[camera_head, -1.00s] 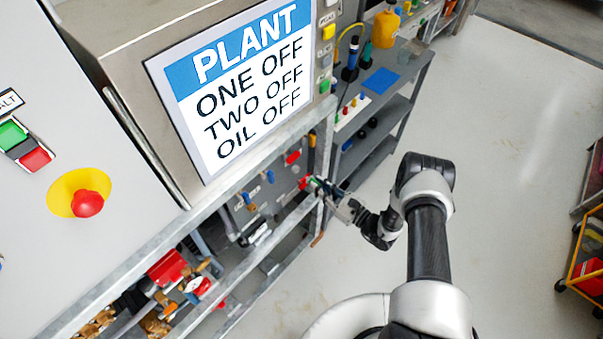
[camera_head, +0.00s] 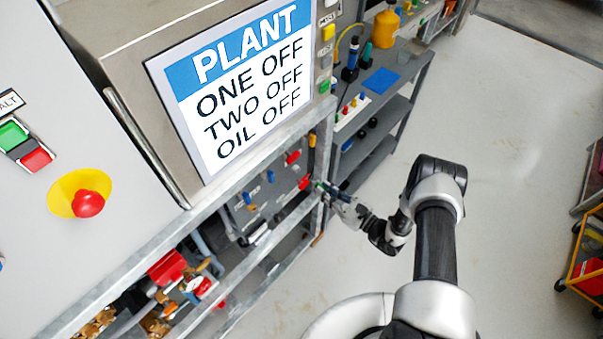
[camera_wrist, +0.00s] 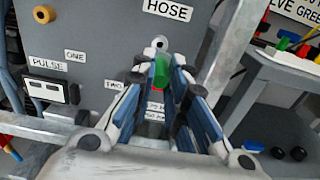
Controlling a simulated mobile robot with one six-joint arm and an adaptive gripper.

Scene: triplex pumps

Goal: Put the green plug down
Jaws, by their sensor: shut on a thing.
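The green plug (camera_wrist: 161,70) is between the fingertips of my gripper (camera_wrist: 162,84) in the wrist view, and the gripper is shut on it. A round metal port (camera_wrist: 160,43) on the grey panel, under the HOSE label, lies just beyond the plug. I cannot tell whether plug and port touch. In the head view my gripper (camera_head: 332,190) is at the right edge of the panel, and the plug is a tiny green spot there.
The grey panel (camera_wrist: 100,35) carries labels and an orange ring (camera_wrist: 44,14). A shelf unit (camera_head: 395,105) to the right holds a blue mat (camera_head: 380,80), an orange bottle (camera_head: 385,29) and a white rack of coloured plugs (camera_head: 350,109).

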